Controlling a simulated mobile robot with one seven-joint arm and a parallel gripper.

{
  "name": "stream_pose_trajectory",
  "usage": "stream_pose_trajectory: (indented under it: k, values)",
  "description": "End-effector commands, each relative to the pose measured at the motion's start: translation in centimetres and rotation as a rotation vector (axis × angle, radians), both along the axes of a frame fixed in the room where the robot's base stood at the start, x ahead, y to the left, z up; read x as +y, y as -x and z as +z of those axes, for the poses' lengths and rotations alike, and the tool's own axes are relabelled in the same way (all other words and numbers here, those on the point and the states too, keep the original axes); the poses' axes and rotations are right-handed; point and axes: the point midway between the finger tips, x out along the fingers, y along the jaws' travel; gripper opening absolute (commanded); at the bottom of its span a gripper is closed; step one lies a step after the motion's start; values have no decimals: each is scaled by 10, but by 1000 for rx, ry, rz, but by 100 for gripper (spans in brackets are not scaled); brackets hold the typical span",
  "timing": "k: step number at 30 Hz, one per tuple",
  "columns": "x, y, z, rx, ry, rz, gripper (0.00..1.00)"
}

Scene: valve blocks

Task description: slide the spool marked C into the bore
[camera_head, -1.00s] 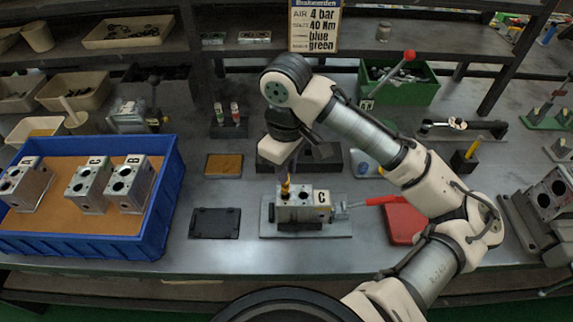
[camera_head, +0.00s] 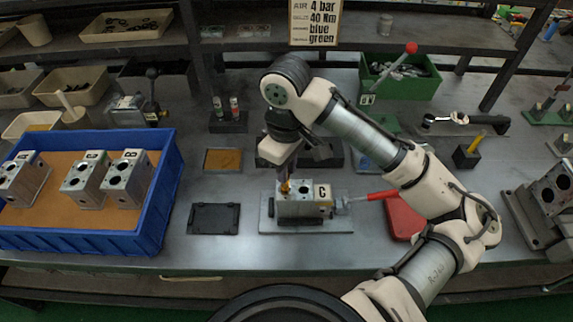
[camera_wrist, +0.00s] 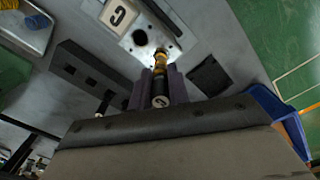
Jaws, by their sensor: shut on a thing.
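The valve block marked C (camera_head: 303,208) sits on a grey base plate in the middle of the bench, with two bores in its top. My gripper (camera_head: 287,177) is above its left part, shut on a spool (camera_head: 285,187) with brass-coloured bands. In the wrist view the gripper (camera_wrist: 159,88) grips the spool (camera_wrist: 161,62) by its dark lower body; a mark on its pale end cap is too small to read surely. The spool's far end is at the top face of the block (camera_wrist: 122,16), near one bore; how deep it sits is hidden. Another bore (camera_wrist: 140,37) is open and empty.
A red-handled clamp (camera_head: 375,196) adjoins the block's right side. A blue crate (camera_head: 160,200) with several more blocks stands left. A black tray (camera_head: 214,219) lies left of the base plate, and a red thing (camera_head: 404,218) lies right, beside my arm.

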Motion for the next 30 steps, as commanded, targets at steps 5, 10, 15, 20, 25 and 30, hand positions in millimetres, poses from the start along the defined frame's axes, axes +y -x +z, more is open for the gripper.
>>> stream_pose_trajectory:
  k: [5,10,15,20,25,30]
  values:
    - [0,0,-5,0,0,0,0]
    - [0,0,-10,0,0,0,0]
    - [0,0,-14,0,0,0,0]
    - [0,0,-18,0,0,0,0]
    - [0,0,-22,0,0,0,0]
    - [0,0,-26,0,0,0,0]
